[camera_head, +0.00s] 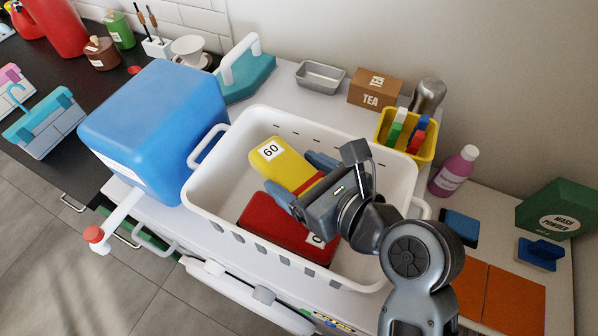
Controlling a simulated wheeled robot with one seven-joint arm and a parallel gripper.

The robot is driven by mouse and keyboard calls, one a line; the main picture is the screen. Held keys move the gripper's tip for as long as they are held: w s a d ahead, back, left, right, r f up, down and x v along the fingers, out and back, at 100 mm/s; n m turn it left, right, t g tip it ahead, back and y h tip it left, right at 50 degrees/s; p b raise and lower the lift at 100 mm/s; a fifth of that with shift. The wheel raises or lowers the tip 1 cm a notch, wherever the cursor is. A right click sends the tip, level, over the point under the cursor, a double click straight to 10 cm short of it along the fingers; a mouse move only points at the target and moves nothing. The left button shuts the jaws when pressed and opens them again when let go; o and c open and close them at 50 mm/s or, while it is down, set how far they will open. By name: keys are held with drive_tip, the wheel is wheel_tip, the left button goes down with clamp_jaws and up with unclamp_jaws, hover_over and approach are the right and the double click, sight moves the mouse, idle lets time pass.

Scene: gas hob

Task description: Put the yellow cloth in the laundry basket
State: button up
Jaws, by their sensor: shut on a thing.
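The yellow cloth (276,160) is a folded block with a white label reading 60. My gripper (298,177) is shut on it, with a bluish finger on each side. The gripper and cloth are over the inside of the white laundry basket (340,136). I cannot tell whether the cloth touches anything below. A red folded item (272,228) with a partly hidden label lies in the basket, below and in front of the cloth. My gripper and wrist hide much of the basket's right half.
A large blue box (150,120) stands close left of the basket. Behind are a metal tin (320,77), a tea box (375,88) and a yellow tub (405,140) with coloured items. A pink-purple bottle (455,172) and a green wash powder box (560,210) stand right.

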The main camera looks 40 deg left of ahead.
drive_tip(key=shift+f, duration=0.55)
drive_tip(key=o, duration=1.1)
drive_tip(key=shift+o, duration=0.2)
drive_tip(key=shift+r, duration=0.15)
drive_tip(key=shift+r, duration=0.3)
drive_tip(key=v, duration=1.2)
drive_tip(key=shift+r, duration=0.2)
